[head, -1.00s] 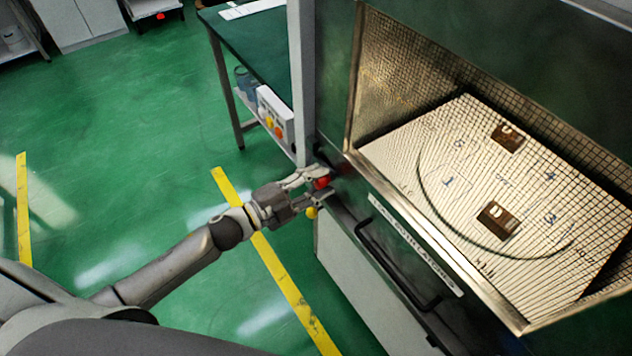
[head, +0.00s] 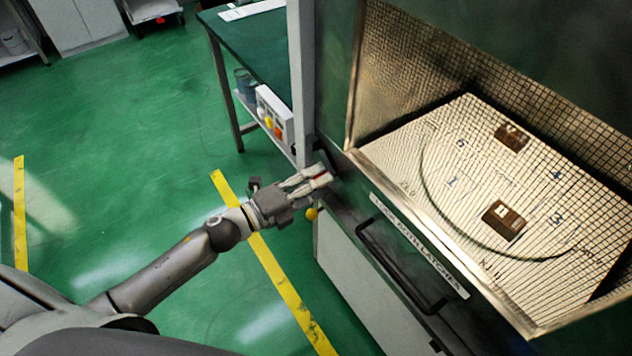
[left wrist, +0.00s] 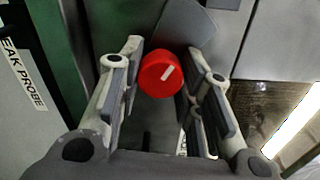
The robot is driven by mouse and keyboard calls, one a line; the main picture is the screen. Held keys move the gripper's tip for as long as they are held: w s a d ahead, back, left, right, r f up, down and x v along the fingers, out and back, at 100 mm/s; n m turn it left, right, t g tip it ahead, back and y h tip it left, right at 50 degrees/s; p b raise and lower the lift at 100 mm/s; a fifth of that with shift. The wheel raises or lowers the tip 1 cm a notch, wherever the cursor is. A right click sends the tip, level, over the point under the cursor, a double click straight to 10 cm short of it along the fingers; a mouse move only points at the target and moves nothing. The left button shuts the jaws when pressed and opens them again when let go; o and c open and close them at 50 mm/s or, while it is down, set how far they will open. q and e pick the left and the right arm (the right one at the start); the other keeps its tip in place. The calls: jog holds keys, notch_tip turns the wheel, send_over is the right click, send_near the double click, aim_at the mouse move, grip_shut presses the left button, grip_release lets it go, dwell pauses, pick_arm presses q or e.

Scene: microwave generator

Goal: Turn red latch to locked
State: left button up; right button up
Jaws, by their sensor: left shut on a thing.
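The red latch (head: 319,174) is a round red knob on the front of the green cabinet, left of its handle. Only a thin red strip of it shows in the head view. In the left wrist view the red latch (left wrist: 161,78) shows whole, with a short slanted white mark on its face. My left gripper (head: 315,178) is shut on it, with one finger on each side. In the left wrist view the fingers of the left gripper (left wrist: 164,58) flank the knob. My right gripper is not in view.
A yellow knob (head: 311,214) sits just below my left gripper. A black bar handle (head: 400,268) runs along the cabinet front. The open chamber holds a patterned board (head: 465,150) with brown blocks. A green table (head: 250,45) stands behind.

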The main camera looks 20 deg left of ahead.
pick_arm(q)
jog(key=shift+s+f, duration=0.1)
dwell(0.3)
jog(key=o, duration=1)
jog(key=shift+o, duration=0.2)
jog(key=v, duration=1.2)
